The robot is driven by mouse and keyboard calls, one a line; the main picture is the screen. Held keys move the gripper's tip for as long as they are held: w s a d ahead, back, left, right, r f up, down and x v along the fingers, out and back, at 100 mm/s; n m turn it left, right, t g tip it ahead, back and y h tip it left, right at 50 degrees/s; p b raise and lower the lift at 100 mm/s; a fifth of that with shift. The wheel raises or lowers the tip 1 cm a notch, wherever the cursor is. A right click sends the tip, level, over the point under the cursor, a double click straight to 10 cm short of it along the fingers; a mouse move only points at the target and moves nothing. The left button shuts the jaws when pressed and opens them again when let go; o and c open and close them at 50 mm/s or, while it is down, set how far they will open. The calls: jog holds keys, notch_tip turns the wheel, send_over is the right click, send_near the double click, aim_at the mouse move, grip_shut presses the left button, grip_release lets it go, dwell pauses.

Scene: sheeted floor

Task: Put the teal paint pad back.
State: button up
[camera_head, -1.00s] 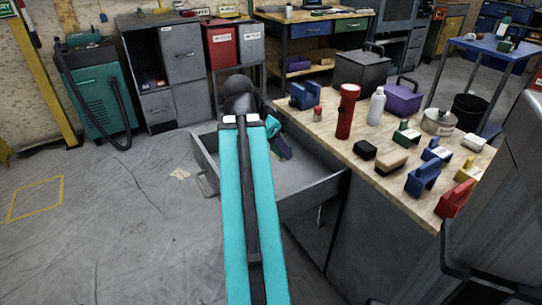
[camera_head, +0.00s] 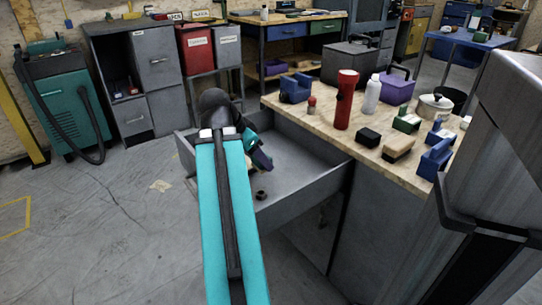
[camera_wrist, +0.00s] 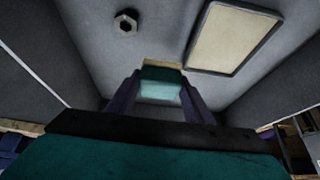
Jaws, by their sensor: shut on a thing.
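My gripper (camera_wrist: 160,98) has two dark purple fingers, shut on a small teal block with a cream edge, the teal paint pad (camera_wrist: 161,84). In the head view my gripper (camera_head: 262,158) is over the open grey drawer (camera_head: 300,188), pointing down into it. The pad is mostly hidden there by my arm and wrist. In the wrist view the drawer floor (camera_wrist: 165,30) lies beyond the pad. I cannot tell whether the pad touches it.
A dark hex nut (camera_wrist: 126,22) and a dark-framed cream panel (camera_wrist: 233,39) lie in the drawer. The workbench (camera_head: 330,127) at right holds a red torch (camera_head: 345,100), a white bottle (camera_head: 372,95) and several blocks. Open floor lies left of the drawer.

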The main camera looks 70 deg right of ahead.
jog(key=shift+d+r+p, duration=0.15)
jog(key=shift+p, duration=0.35)
jog(key=shift+w+d+p, duration=0.1)
jog(key=shift+d+p, duration=0.3)
jog(key=shift+p, duration=0.7)
jog(key=d+p, duration=0.2)
jog(key=p, duration=0.3)
jog(key=d+p, duration=0.2)
jog(key=p, duration=0.3)
jog(key=shift+w+f, duration=0.15)
jog(key=shift+f, duration=0.05)
jog(key=shift+d+f, duration=0.2)
jog(key=shift+d, duration=0.2)
jog(key=shift+w+d+f+b, duration=0.15)
jog(key=shift+d+b, duration=0.1)
jog(key=shift+d, duration=1.3)
jog(key=shift+w+d+f+b, duration=0.1)
jog(key=shift+d+f+b, duration=0.1)
jog(key=shift+d, duration=1.3)
jog(key=shift+w+d+f+b, duration=0.15)
jog(key=shift+d+b, duration=0.1)
jog(key=shift+d, duration=1.3)
jog(key=shift+d, duration=0.55)
jog(key=shift+a+f+b, duration=0.15)
jog(key=shift+f+b, duration=0.45)
jog(key=shift+f, duration=1.15)
